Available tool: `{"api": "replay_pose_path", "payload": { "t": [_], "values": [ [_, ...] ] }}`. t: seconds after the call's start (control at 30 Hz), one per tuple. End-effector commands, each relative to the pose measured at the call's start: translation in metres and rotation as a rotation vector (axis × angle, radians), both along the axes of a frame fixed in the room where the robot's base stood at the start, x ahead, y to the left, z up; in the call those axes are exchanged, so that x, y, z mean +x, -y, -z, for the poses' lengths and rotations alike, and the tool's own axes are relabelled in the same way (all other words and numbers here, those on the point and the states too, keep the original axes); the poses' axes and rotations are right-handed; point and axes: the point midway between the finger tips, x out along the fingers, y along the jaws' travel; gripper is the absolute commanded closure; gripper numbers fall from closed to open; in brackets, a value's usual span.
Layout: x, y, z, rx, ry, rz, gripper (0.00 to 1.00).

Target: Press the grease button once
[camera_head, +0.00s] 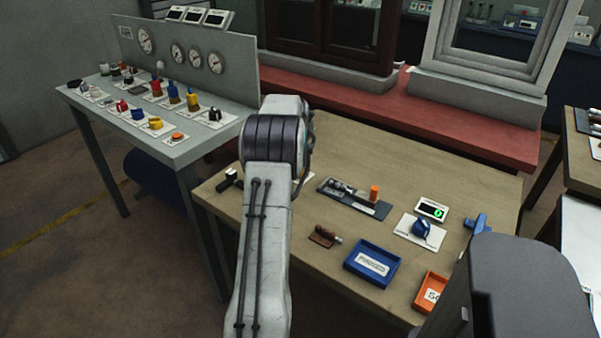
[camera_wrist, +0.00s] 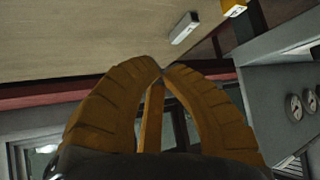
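Labels are too small to read, so I cannot tell for sure which control is the grease button. A round orange-red button (camera_head: 177,137) sits on a white plate at the near edge of the grey panel table, at left in the head view. An upright orange cylinder (camera_head: 374,192) stands on a dark fixture on the wooden table. My gripper (camera_wrist: 162,70) shows in the wrist view with its orange fingertips together and nothing seen between them. In the head view my arm hides the gripper. No button shows clearly in the wrist view.
The grey table (camera_head: 185,155) carries several coloured knobs and switches before a panel of gauges (camera_head: 177,54). The wooden table (camera_head: 290,255) holds a blue tray (camera_head: 351,263), an orange tray (camera_head: 421,303), a green-lit display (camera_head: 432,210) and a blue knob (camera_head: 421,228).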

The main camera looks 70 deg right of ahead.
Motion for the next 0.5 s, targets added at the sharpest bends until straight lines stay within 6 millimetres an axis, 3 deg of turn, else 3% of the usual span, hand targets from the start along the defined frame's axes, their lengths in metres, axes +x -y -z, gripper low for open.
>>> {"api": "replay_pose_path", "payload": {
  "t": [0.5],
  "values": [
    [0.000, -0.001, 0.037, 0.003, -0.001, 0.000, 1.00]
  ]
}}
